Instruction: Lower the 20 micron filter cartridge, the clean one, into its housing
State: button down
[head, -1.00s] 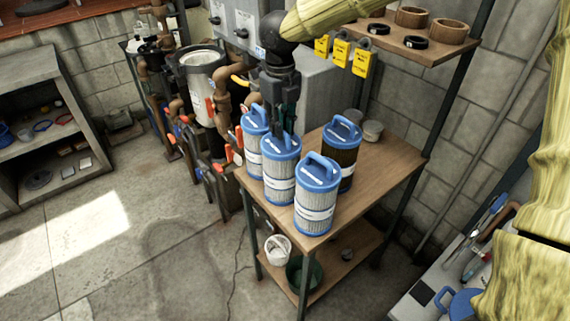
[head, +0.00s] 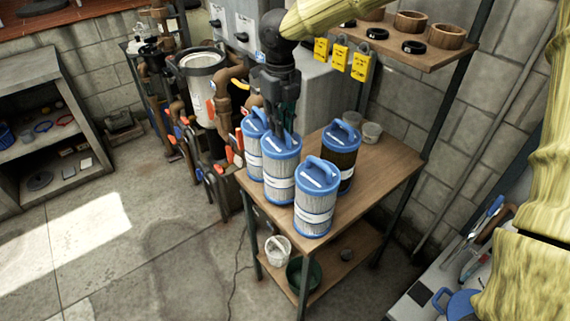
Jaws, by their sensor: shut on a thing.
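Three pale pleated cartridges with blue caps stand on the wooden table: one at the back left (head: 253,160), one in the middle (head: 280,180) and one at the front right (head: 315,205). A fourth, dark and dirty-looking cartridge (head: 345,170) stands behind on the right. Their labels are too small to read. My gripper (head: 282,136) points down and is shut on the handle of the middle cartridge, which its fingers partly hide. That cartridge is upright at table level.
Brown pipes and orange-handled valves lie between the wooden table (head: 387,190) and the housing. Small jars (head: 371,132) stand at the table's back. The concrete floor at left is open.

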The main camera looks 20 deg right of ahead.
jog(key=shift+r+p, duration=1.6)
jog(key=shift+r, duration=0.2)
